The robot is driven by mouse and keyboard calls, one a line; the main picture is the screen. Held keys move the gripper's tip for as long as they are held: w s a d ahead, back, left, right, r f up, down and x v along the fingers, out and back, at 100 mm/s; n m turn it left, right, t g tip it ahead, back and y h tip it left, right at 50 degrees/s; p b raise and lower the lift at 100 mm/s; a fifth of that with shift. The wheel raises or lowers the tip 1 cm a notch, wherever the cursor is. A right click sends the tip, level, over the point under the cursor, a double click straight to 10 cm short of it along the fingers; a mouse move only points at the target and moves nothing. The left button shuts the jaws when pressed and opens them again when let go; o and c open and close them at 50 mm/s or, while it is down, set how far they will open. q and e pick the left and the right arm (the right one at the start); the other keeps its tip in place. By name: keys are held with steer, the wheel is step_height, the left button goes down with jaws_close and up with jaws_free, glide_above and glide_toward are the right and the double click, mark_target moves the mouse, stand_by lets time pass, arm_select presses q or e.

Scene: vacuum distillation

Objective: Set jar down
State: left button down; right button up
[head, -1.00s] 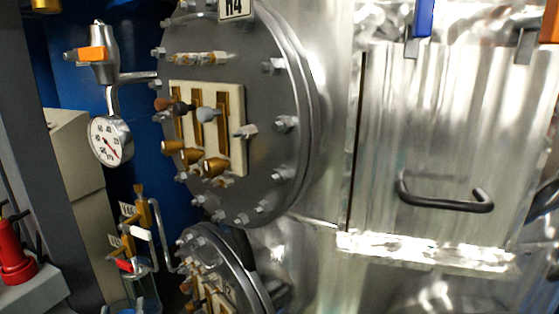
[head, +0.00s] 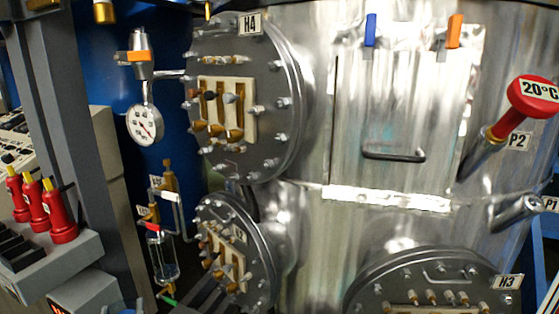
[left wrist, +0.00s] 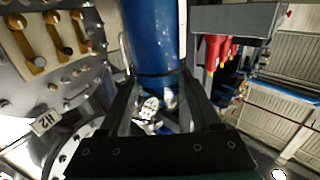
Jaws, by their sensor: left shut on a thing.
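A clear glass jar (head: 163,262) is upright in the lower left of the head view, under the brass valves with the red handle. Whether it touches the fitting above, I cannot tell. My left gripper (head: 188,294) comes in at the bottom edge, dark and only partly visible, close by the jar's lower end. In the left wrist view, the two black fingers of my left gripper (left wrist: 157,112) close on a clear, shiny thing, which appears to be the jar; its outline is unclear there. My right gripper is not in view.
The brass valves (head: 167,180) and the round flange (head: 235,250) crowd the jar. Red bottle-shaped objects (head: 62,215) stand on a grey shelf (head: 50,255) at the left. The steel tank (head: 390,110) fills the middle and right. A pressure gauge (head: 145,124) hangs higher up.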

arm_select(q)
steer(key=shift+s+d+f+b, duration=0.2)
steer(key=shift+s+f+b, duration=0.05)
steer(key=shift+s+b, duration=0.1)
steer(key=shift+w+d+f+b, duration=0.25)
steer(key=shift+d+f+b, duration=0.05)
steer(key=shift+f+b, duration=0.2)
steer(key=s+d+f+m+h+b, duration=0.2)
steer(key=d+f+b, duration=0.4)
steer(key=b, duration=0.4)
steer(key=s+d+f+m+t+h+b, duration=0.1)
steer(key=s+d+f+m+h+b, duration=0.1)
steer(key=s+d+f+h+b, duration=0.2)
step_height(320, 180, down, 5)
steer(key=s+d+b, duration=0.2)
steer(key=b, duration=0.4)
steer(key=shift+s+d+r+h, duration=0.2)
steer(key=shift+s+d+h, duration=0.1)
steer(key=shift+s+h, duration=0.1)
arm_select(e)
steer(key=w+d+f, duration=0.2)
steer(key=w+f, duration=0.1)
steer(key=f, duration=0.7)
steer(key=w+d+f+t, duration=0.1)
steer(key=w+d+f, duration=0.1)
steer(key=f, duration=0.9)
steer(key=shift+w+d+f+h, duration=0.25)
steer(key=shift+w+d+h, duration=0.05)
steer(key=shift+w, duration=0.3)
